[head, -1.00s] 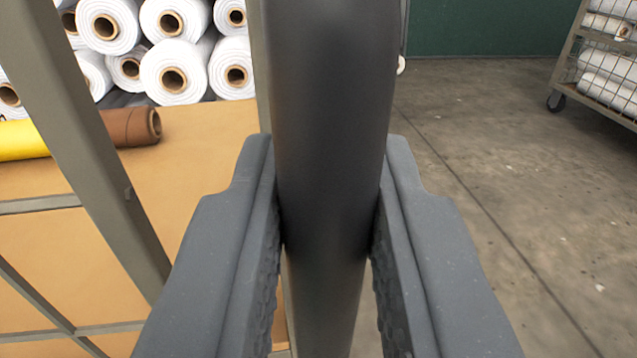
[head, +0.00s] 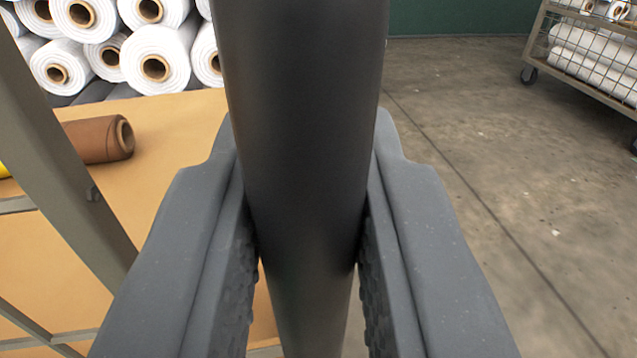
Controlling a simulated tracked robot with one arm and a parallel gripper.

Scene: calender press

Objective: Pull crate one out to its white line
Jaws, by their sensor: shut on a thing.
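My gripper (head: 305,150) has its two grey ribbed fingers on either side of a thick, dark upright bar (head: 305,90) and is shut on it. The bar runs from the top edge to the bottom edge of the picture, leaning slightly. Left of it stands a grey-framed cage (head: 60,165) with a tan board floor (head: 170,180). It may be crate one, but no label shows, and my fingers hide where the bar joins anything. No white line is in view.
A brown roll (head: 95,140) lies on the tan board, with a bit of yellow roll at the left edge. Several white rolls (head: 150,60) are stacked behind. A wheeled mesh cart (head: 590,60) stands at the upper right. The concrete floor (head: 480,180) on the right is clear.

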